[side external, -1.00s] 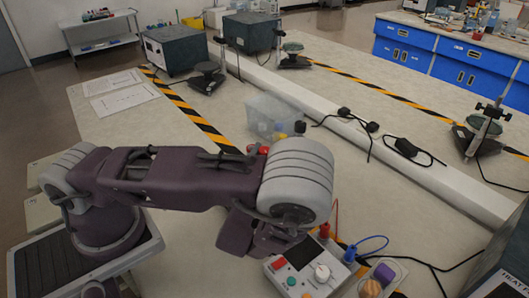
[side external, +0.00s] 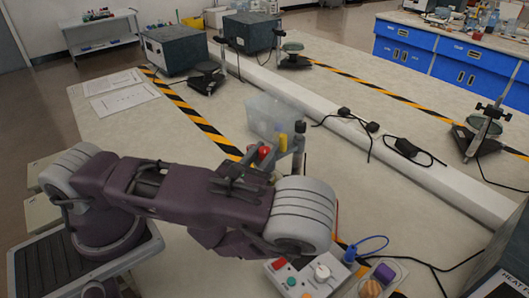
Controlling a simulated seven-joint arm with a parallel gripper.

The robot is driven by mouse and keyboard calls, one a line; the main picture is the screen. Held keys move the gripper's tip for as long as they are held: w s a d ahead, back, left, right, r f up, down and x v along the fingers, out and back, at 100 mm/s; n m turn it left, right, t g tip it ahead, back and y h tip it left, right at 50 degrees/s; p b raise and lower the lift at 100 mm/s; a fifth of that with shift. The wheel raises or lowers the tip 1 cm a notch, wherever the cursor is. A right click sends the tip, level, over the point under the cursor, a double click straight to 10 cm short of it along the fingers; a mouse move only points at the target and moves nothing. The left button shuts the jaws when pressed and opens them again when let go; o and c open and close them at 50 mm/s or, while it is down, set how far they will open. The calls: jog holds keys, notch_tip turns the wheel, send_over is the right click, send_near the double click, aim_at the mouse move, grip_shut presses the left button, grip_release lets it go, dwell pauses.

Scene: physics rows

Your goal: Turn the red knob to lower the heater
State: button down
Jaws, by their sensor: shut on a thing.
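A round red part (side external: 264,152) shows just above my arm, near the middle. It may be the red knob, but what it is fixed to is hidden behind the arm. A yellow part (side external: 283,142) and a grey upright post with a dark top (side external: 299,140) stand beside it. The control box (side external: 306,277) at bottom centre has a red square, a teal button and a white knob.
A clear plastic bin (side external: 272,115) stands behind the red part. A long white raised strip (side external: 400,165) crosses the table. Blue (side external: 349,254) and purple (side external: 384,273) parts and cables lie right of the control box. Papers (side external: 108,92) lie at upper left.

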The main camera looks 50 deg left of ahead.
aim_at(261, 156)
jog(key=c, duration=1.1)
grip_release()
jog(key=v, duration=0.7)
jog(key=shift+d, duration=0.1)
